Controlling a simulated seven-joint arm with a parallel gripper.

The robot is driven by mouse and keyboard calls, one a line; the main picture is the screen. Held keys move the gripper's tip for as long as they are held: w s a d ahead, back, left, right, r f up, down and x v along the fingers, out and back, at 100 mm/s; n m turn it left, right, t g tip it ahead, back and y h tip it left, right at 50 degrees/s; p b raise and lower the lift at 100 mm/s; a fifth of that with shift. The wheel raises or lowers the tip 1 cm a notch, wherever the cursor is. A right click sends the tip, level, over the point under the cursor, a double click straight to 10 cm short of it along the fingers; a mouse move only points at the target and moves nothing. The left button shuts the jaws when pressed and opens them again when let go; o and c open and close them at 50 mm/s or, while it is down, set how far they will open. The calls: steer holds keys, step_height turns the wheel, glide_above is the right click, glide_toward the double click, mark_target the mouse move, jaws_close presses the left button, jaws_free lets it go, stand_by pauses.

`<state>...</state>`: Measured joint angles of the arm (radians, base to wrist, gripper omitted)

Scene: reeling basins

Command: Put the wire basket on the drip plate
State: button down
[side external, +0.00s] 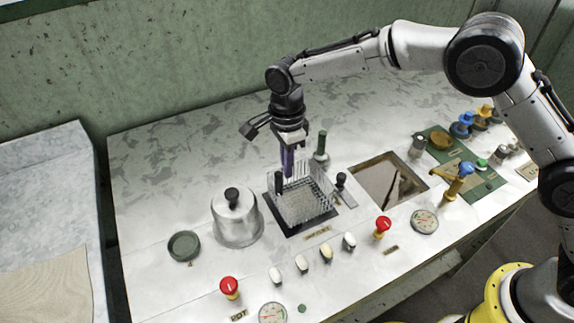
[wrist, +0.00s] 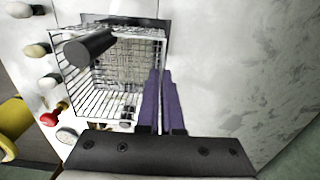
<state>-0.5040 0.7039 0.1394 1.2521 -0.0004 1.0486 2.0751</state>
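The wire basket (side external: 308,207) is a square, open-topped basket of pale wire with a black upright handle (side external: 278,184). It is upright over a dark square plate (side external: 291,231), whose edge shows past the basket. I cannot tell whether this is the drip plate, or whether the basket touches it. My gripper (side external: 288,174) points down at the basket's back side. In the wrist view, the purple fingers (wrist: 161,85) are close together at the right wall of the basket (wrist: 88,92), seemingly with the wall between them. The handle (wrist: 90,46) also shows there. The fingertip contact is partly hidden.
A metal lidded pot (side external: 236,222) and a green round dish (side external: 184,246) stand left of the basket. A square basin (side external: 388,181) lies to the right. A green bottle-like post (side external: 321,146) is behind. White knobs (side external: 327,253) and a red knob (side external: 383,225) line the front.

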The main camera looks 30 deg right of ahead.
steer(key=shift+f, duration=0.25)
steer(key=shift+f, duration=0.15)
steer(key=c, duration=1.1)
jaws_free()
step_height(320, 180, up, 12)
steer(key=shift+r, duration=0.2)
